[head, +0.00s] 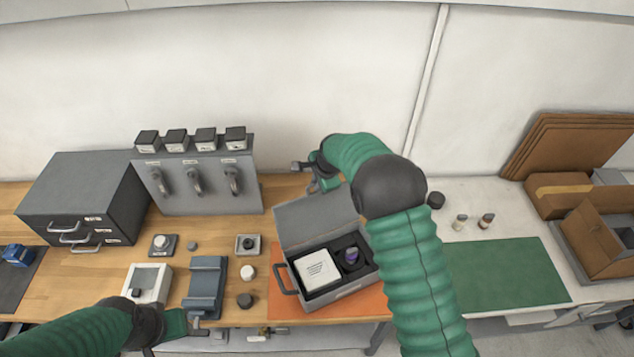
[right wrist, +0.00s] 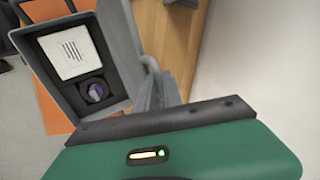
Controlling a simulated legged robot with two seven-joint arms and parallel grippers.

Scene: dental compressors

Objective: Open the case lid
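The grey case (head: 345,291) sits on an orange mat, its handle at the left front. Its lid (head: 318,218) is raised and leans back, with the inside showing. A white box (head: 317,268) and a purple-and-black round item (head: 351,256) lie in the dark insert. The case also shows in the right wrist view (right wrist: 118,42). My right gripper (head: 306,178) is behind the raised lid; whether it touches the lid is unclear, and its finger gap is hard to read. My right arm covers the case's right side. My left gripper (head: 192,331) is low at the front edge, away from the case.
A grey drawer cabinet (head: 85,195) and a hook panel (head: 200,185) stand at the back left. A vise-like grey block (head: 206,285), a white tray (head: 150,280) and small parts lie left of the case. A green mat (head: 505,272) to the right is clear; cardboard boxes stand beyond.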

